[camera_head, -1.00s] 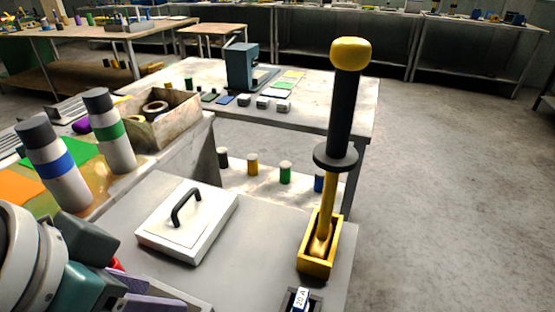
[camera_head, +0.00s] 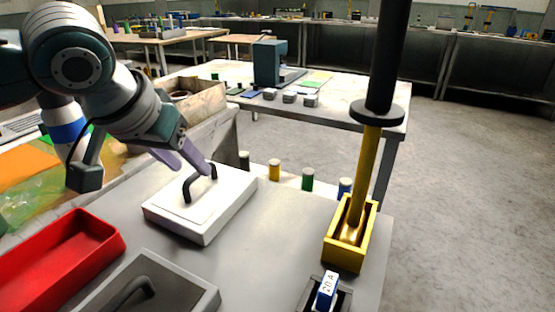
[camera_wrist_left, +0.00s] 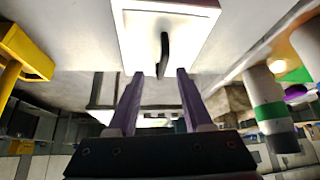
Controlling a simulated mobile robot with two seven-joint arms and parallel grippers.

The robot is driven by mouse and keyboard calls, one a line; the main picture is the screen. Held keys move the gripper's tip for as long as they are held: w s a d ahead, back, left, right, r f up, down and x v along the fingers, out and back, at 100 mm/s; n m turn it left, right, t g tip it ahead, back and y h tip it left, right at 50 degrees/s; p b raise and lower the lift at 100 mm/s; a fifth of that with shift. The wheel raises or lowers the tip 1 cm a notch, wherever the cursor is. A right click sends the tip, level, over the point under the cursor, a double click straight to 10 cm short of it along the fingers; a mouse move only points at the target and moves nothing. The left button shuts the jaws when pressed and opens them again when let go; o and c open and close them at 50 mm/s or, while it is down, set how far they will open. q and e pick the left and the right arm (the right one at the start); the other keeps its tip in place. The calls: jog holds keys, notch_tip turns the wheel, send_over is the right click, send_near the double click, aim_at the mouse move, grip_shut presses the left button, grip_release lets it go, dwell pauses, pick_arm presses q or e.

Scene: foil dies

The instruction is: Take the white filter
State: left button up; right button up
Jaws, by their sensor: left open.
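The white filter (camera_head: 217,207) is a flat square white block with a black arched handle (camera_head: 201,184) on top. It lies on the grey bench top, and it also fills the top of the left wrist view (camera_wrist_left: 190,30). My left gripper (camera_head: 192,167) has two purple fingers spread apart, with nothing between them in its grip. Its fingertips are right by the handle, at the filter's back left. In the left wrist view the handle (camera_wrist_left: 163,55) stands just past the gap between the fingertips. Whether a finger touches it, I cannot tell. My right gripper is not in view.
A red tray (camera_head: 112,240) and a grey block with a handle (camera_head: 190,290) lie in front. A tall black rod stands in a yellow holder (camera_head: 338,255) at right. A blue piece marked 20 A (camera_head: 326,288) is near it. Bottles with coloured bands stand behind.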

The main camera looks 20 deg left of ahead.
aim_at(197, 173)
pick_arm(q)
jog(key=b+x, duration=0.1)
jog(key=x, duration=0.5)
jog(key=shift+w+r+b, duration=0.1)
jog(key=shift+b, duration=0.25)
jog(key=shift+a, duration=0.1)
jog(key=shift+c, duration=0.3)
grip_shut()
dwell(0.7)
